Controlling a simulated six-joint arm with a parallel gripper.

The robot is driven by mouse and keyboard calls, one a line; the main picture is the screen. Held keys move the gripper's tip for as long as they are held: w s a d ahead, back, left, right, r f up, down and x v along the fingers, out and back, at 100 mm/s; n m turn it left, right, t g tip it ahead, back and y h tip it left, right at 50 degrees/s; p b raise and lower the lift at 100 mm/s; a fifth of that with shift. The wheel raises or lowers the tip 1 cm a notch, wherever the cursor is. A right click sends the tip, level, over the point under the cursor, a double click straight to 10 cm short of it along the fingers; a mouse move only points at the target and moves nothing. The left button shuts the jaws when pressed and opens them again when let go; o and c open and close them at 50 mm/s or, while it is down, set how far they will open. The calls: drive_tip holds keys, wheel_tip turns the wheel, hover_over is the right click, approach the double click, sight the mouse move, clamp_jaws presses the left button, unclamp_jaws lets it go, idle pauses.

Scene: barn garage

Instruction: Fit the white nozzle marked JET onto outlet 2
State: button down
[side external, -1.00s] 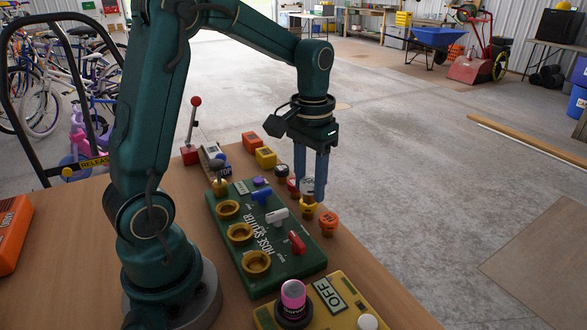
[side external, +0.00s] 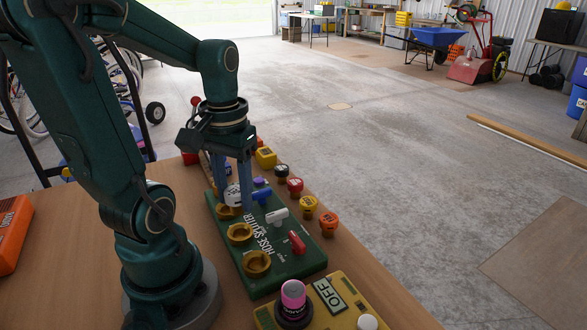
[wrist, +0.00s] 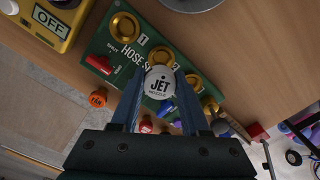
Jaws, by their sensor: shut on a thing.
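The white nozzle marked JET (wrist: 159,84) is between the fingers of my gripper (side external: 234,200), which is shut on it; the nozzle also shows in the side view (side external: 232,196). It is above the green hose splitter board (side external: 279,270). In the wrist view its edge overlaps the middle brass outlet, outlet 2 (wrist: 161,55); in the side view it appears near the far outlet (side external: 226,212). Its exact height is unclear. Outlet 2 (side external: 239,234) looks empty. The outlet marked 1 (wrist: 125,27) is also empty.
Blue, white and red levers (side external: 297,241) stand along the board. Red, yellow and orange (side external: 329,219) nozzles stand in a row to its right. A yellow OFF box (side external: 335,305) with a pink-topped knob (side external: 293,294) is in front. A red-knobbed lever stands behind.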

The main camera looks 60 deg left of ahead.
sight(237, 213)
drive_tip(key=shift+a+f, duration=0.15)
drive_tip(key=shift+f, duration=2.6)
drive_tip(key=shift+r, duration=0.25)
drive_tip(key=shift+r, duration=0.35)
drive_tip(key=shift+f, duration=1)
idle(0.4)
drive_tip(key=shift+r, duration=0.15)
drive_tip(key=shift+r, duration=0.65)
idle(0.6)
